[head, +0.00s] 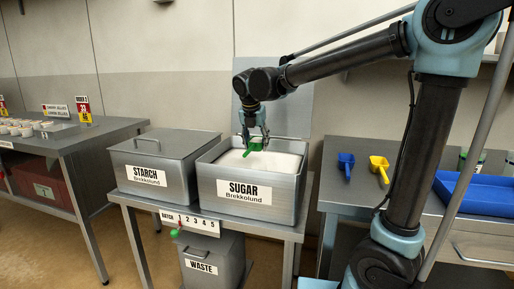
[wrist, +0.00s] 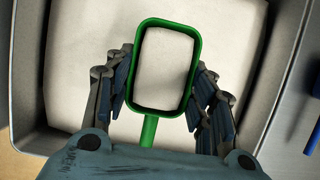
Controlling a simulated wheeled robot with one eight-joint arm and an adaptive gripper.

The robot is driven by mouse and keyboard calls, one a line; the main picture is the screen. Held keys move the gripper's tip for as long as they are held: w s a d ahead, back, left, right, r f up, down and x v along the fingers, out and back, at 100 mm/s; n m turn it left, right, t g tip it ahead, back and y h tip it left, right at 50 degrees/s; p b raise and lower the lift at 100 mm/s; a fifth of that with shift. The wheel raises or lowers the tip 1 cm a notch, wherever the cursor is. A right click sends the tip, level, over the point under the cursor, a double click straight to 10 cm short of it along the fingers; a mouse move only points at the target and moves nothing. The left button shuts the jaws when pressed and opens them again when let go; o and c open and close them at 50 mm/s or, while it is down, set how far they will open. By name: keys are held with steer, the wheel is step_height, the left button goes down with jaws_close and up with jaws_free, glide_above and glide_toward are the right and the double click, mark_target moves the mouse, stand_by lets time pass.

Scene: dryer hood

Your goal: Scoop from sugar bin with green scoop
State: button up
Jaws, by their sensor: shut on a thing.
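The green scoop (head: 253,145) is held by my gripper (head: 257,136) over the open sugar bin (head: 251,210), which is filled with white sugar (head: 280,163). In the wrist view the scoop (wrist: 149,128) shows its green rim and short handle between the two fingers of my gripper (wrist: 165,80). White shows inside the rim; I cannot tell whether the scoop holds sugar or whether it touches the surface. The bin's lid (head: 290,100) stands upright behind it. The bin's grey wall (wrist: 287,70) shows at the right in the wrist view.
The closed starch bin (head: 152,150) stands left of the sugar bin. A waste bin (head: 212,268) is below. A blue scoop (head: 346,163) and a yellow scoop (head: 379,166) lie on the right table, near a blue tray (head: 480,193). Small cups (head: 15,128) stand on the left table.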

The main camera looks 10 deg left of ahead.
steer(key=shift+s+r, duration=0.15)
steer(key=shift+r, duration=1.3)
steer(key=shift+s+r, duration=0.1)
steer(key=shift+r, duration=1.3)
